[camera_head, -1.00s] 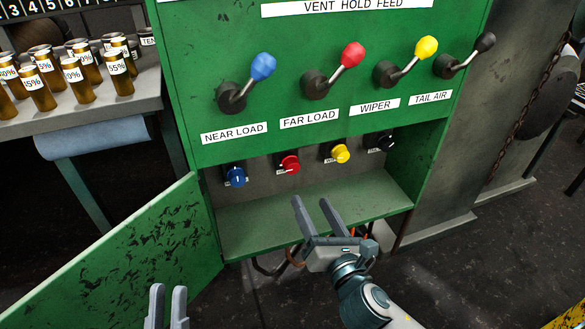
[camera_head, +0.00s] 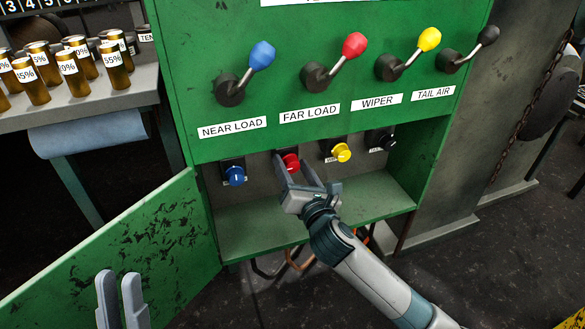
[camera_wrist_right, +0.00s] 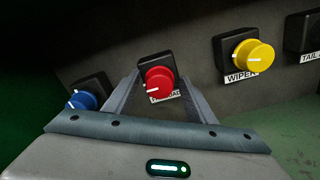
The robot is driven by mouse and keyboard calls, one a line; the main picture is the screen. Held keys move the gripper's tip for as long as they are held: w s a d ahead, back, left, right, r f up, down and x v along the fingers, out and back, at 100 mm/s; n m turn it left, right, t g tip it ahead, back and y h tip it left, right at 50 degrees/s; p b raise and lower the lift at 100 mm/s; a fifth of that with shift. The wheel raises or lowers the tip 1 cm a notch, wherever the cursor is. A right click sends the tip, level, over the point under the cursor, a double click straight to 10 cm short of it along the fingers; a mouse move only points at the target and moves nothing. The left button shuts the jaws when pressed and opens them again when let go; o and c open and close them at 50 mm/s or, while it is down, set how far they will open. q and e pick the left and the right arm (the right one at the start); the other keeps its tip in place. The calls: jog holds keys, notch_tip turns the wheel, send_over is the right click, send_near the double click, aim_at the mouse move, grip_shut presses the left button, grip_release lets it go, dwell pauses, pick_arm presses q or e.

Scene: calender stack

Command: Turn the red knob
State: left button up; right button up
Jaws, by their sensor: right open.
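The red knob (camera_head: 290,163) sits on a dark square base on the panel inside the green cabinet, between the blue and yellow knobs. In the right wrist view the red knob (camera_wrist_right: 160,79) has a white mark pointing left and lies between my finger ends. My right gripper (camera_head: 292,168) is open, with its fingers reaching to either side of the red knob. Whether the fingers touch it I cannot tell. My left gripper (camera_head: 122,290) is low at the left, in front of the open cabinet door, apart from the knobs; its two fingers are close together.
A blue knob (camera_head: 235,174), a yellow knob (camera_head: 342,152) and a black knob (camera_head: 383,140) share the panel. Above are several levers, including a red one (camera_head: 338,61). The cabinet door (camera_head: 120,255) hangs open at the left. The shelf (camera_head: 370,207) is bare.

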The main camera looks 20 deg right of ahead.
jog(key=shift+w, duration=0.1)
jog(key=shift+c, duration=0.4)
jog(key=c, duration=1)
jog(key=shift+o, duration=0.2)
